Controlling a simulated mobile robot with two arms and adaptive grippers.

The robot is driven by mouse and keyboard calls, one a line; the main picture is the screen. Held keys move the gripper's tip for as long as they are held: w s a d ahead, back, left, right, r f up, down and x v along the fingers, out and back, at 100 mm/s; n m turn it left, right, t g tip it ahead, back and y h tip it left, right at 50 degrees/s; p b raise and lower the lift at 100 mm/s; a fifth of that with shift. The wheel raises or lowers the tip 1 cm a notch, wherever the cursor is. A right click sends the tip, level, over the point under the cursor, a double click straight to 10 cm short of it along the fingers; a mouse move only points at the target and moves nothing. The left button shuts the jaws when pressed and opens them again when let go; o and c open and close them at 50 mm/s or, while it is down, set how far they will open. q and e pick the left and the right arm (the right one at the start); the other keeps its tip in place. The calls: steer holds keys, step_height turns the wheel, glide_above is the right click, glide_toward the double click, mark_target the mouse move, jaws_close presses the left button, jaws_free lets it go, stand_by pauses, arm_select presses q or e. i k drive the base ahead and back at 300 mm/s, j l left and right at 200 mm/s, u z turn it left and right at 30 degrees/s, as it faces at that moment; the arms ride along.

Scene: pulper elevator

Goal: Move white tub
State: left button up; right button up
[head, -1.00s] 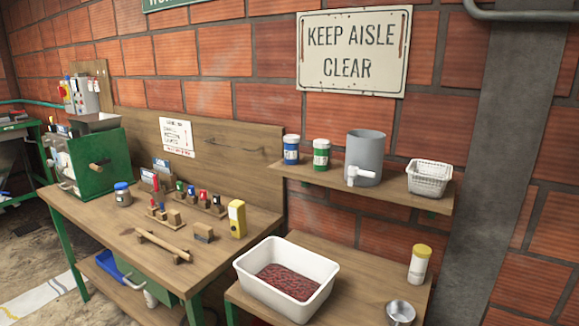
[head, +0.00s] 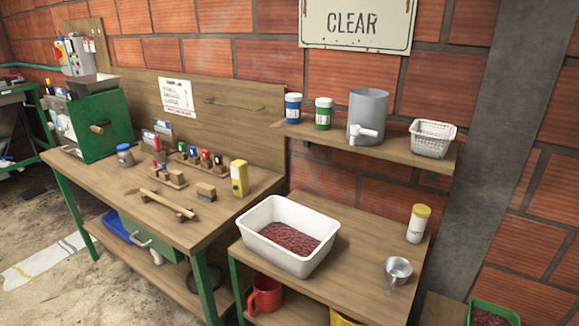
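The white tub (head: 322,254) is a rectangular open container with dark red, bean-like contents (head: 291,238) in it. It stands upright on the lower wooden table (head: 352,271) in the head view, near that table's left and front edges. Neither of my grippers shows in this view, and nothing is touching the tub.
A metal scoop or cup (head: 398,269) and a yellow-capped jar (head: 418,224) stand right of the tub. A shelf (head: 385,151) above holds a grey dispenser (head: 368,115), a white basket (head: 432,138) and two jars. The workbench (head: 130,190) with tools is left. Table space behind the tub is clear.

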mark_target(296, 238)
steer(key=i+j, duration=0.25)
steer(key=i+j+z, duration=0.5)
steer(key=j, duration=0.2)
steer(key=i+j+z, duration=0.2)
steer(key=j, duration=0.2)
steer(key=k, duration=0.1)
